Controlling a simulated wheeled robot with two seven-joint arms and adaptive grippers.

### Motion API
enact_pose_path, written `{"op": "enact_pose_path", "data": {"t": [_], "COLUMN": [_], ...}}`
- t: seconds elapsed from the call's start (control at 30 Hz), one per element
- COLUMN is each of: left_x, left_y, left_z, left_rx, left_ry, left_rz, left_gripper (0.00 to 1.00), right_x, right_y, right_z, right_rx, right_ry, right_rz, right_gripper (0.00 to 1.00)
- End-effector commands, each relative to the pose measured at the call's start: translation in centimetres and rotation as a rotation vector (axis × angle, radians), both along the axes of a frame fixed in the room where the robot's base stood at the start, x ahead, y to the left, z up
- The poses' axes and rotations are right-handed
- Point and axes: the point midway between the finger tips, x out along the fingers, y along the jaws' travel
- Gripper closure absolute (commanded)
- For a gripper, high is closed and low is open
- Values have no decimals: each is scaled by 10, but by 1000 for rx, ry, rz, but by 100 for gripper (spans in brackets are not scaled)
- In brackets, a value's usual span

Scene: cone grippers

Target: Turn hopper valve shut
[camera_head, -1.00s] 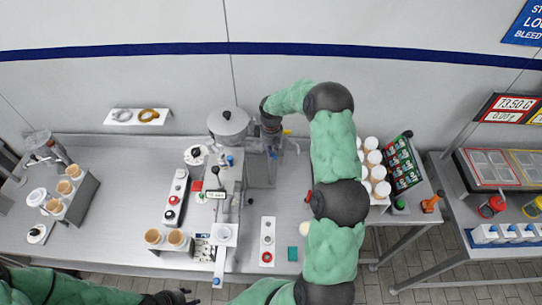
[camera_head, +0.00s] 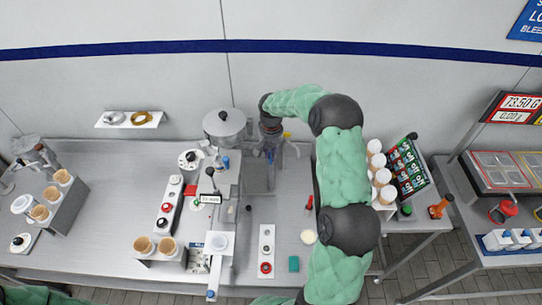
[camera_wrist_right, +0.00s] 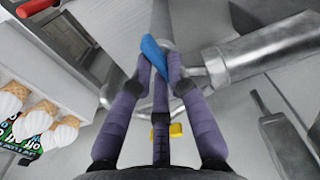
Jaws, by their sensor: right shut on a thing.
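The valve's blue handle (camera_wrist_right: 153,55) shows in the right wrist view, beside a grey metal pipe (camera_wrist_right: 255,55). My right gripper (camera_wrist_right: 155,75) has its purple fingers closed around this handle. In the head view my right gripper (camera_head: 270,152) is at the back of the bench, right of a round lidded metal vessel (camera_head: 224,126). My right wrist and fingers cover most of the valve there, so its angle is hard to read. My left gripper is out of view.
A rack of white-topped cones (camera_head: 381,172) and a dark card display (camera_head: 408,167) stand close to my right arm. A yellow part (camera_wrist_right: 176,130) sits below the fingers in the wrist view. Cone stands (camera_head: 65,205) are at the left of the bench.

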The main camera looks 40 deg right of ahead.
Motion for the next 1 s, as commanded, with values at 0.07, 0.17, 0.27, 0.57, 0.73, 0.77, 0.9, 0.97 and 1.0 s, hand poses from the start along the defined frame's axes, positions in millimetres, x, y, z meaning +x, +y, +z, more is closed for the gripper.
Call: {"op": "enact_pose_path", "data": {"t": [0.07, 0.17, 0.27, 0.57, 0.73, 0.77, 0.9, 0.97, 1.0], "left_x": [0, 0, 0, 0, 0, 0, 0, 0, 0], "left_y": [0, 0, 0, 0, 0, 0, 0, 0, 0], "left_z": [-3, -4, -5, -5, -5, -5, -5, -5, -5], "left_rx": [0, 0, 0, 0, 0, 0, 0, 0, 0], "left_ry": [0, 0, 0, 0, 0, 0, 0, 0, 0], "left_rz": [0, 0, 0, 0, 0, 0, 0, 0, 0], "left_gripper": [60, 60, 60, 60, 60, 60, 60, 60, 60], "right_x": [0, 0, 0, 0, 0, 0, 0, 0, 0], "right_y": [0, 0, 0, 0, 0, 0, 0, 0, 0], "right_z": [0, 0, 0, 0, 1, 1, 0, 0, 0], "right_rx": [0, 0, 0, 0, 0, 0, 0, 0, 0], "right_ry": [-1, -1, -1, -1, -1, -1, -1, -1, -1], "right_rz": [-29, -57, -74, -87, -87, -87, -86, -86, -85], "right_gripper": [100, 100, 100, 100, 100, 77, 59, 59, 59]}}
